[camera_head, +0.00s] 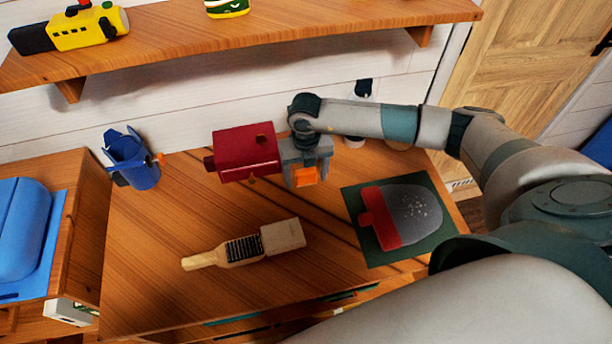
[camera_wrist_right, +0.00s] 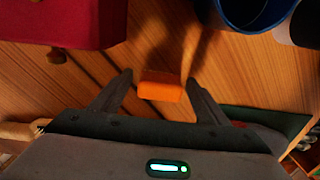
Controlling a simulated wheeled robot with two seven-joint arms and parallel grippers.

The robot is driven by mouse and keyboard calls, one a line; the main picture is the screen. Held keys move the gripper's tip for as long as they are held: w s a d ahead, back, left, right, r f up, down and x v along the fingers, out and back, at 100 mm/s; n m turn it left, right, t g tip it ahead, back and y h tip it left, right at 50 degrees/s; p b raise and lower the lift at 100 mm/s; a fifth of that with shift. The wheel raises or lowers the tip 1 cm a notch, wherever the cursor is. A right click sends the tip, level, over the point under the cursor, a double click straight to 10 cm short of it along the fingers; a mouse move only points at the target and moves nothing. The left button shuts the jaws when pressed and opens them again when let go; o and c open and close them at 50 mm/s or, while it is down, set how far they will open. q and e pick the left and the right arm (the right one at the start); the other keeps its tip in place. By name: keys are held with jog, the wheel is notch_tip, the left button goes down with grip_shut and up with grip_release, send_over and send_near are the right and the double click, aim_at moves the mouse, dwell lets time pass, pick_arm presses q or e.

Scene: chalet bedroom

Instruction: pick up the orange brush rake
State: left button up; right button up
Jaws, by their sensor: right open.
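A small orange block-like thing (camera_head: 306,175), which I take for the orange brush rake, is at my right gripper (camera_head: 306,170) in the head view. In the right wrist view, the orange piece (camera_wrist_right: 160,86) shows between the two fingers of the right gripper (camera_wrist_right: 160,77), with gaps on both sides. The right gripper is open and points down over the table. The rest of the orange thing's shape is hidden or seen end-on. My left gripper is not in view.
A dark red box (camera_head: 246,152) stands just left of the gripper. A wooden-handled brush (camera_head: 243,248) lies in front. A red and grey dustpan-like thing on a green mat (camera_head: 355,208) is to the right. A blue cup (camera_head: 137,165) stands at left; a shelf (camera_head: 250,42) hangs above.

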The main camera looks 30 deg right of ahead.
aim_at(308, 171)
jog(key=shift+c, duration=0.6)
jog(key=c, duration=1.1)
jog(key=shift+w+r+b, duration=0.1)
jog(key=shift+r+b, duration=0.5)
jog(key=shift+r, duration=0.25)
jog(key=shift+d+r+b, duration=0.25)
jog(key=shift+r+b, duration=0.45)
jog(key=shift+r, duration=0.5)
jog(key=s+d+r+b, duration=0.4)
jog(key=d+r, duration=0.3)
jog(key=d, duration=0.3)
jog(key=shift+s+d, duration=0.15)
jog(key=shift+s, duration=0.2)
